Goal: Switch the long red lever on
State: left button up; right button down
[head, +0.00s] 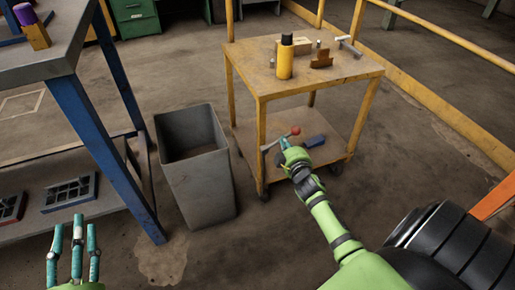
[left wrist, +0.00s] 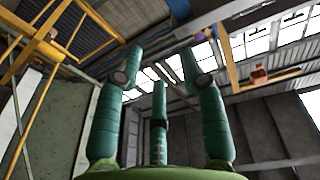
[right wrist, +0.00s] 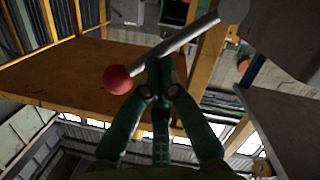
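The long lever is a thin grey rod (right wrist: 185,42) with a red ball (right wrist: 117,79) at one end. In the head view the red ball (head: 295,131) shows at the lower part of the yellow cart, just above my right gripper (head: 282,147). In the right wrist view my right gripper (right wrist: 159,72) has its fingers drawn together, and the rod crosses right at their tips. Whether they touch it is unclear. The lever's mount is mostly hidden. My left gripper (head: 77,228) is open and empty at the lower left; its spread fingers show in the left wrist view (left wrist: 160,75).
The yellow cart (head: 253,82) carries a yellow bottle (head: 285,60) and small items on top. A blue object (head: 314,141) is on its lower shelf. A grey bin (head: 211,185) stands left of it. A blue-legged workbench (head: 95,135) is at the left.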

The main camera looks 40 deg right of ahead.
pick_arm(q)
jog(key=shift+w+a+f+y, duration=0.15)
jog(key=shift+f+y, duration=0.15)
jog(key=shift+f, duration=0.2)
dwell(0.3)
